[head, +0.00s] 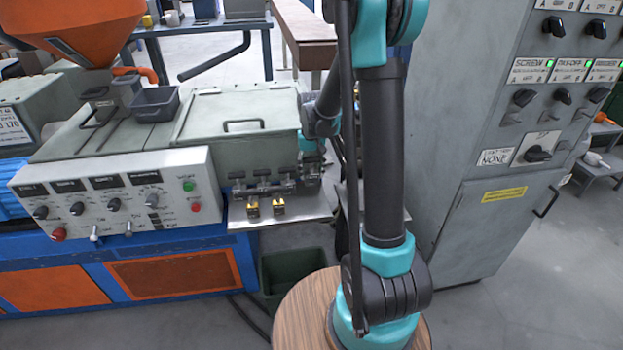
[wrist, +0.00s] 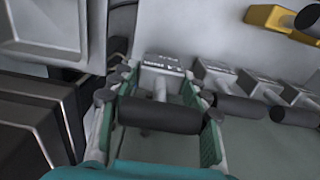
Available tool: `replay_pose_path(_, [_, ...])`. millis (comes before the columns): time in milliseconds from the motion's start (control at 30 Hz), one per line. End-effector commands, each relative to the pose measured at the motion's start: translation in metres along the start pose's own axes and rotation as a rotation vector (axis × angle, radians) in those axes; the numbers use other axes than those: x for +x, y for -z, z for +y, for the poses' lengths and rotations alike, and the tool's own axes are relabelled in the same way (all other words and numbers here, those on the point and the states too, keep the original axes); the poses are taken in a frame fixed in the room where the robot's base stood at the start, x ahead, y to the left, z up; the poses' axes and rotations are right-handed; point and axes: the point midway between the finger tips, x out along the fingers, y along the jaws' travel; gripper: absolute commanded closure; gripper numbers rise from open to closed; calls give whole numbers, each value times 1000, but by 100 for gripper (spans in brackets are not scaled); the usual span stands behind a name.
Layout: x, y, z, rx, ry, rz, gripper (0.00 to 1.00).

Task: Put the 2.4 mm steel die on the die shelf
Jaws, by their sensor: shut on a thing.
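In the wrist view my gripper (wrist: 161,95) is shut on a steel die (wrist: 163,66), a grey block with a dark cylindrical grip between the two fingers. Its label is too small to read surely. The held die is at the left end of a row of similar steel dies (wrist: 232,80); I cannot tell whether it rests or hangs clear. The pale metal die shelf (head: 303,209) juts from the front of the machine, with the steel row at its back. In the head view my arm and the scene around it mostly hide the gripper.
Two brass-coloured dies (head: 279,206) stand on the shelf's front part; one brass die (wrist: 272,17) shows at the wrist view's upper right. The green-grey machine (head: 240,125) is behind the shelf. A dark green bin (head: 285,272) stands below. A grey control cabinet (head: 470,215) is at right.

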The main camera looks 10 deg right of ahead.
Motion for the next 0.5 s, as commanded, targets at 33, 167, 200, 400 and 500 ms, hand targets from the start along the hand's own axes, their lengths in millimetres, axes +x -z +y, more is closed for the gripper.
replay_pose_path(33, [7, 1, 0, 0, 0, 0, 100])
replay_pose_path(167, [23, 1, 0, 0, 0, 0, 100])
replay_pose_path(200, [26, 1, 0, 0, 0, 0, 100])
replay_pose_path(400, [30, 0, 0, 0, 0, 0, 100])
replay_pose_path(500, [30, 0, 0, 0, 0, 0, 100])
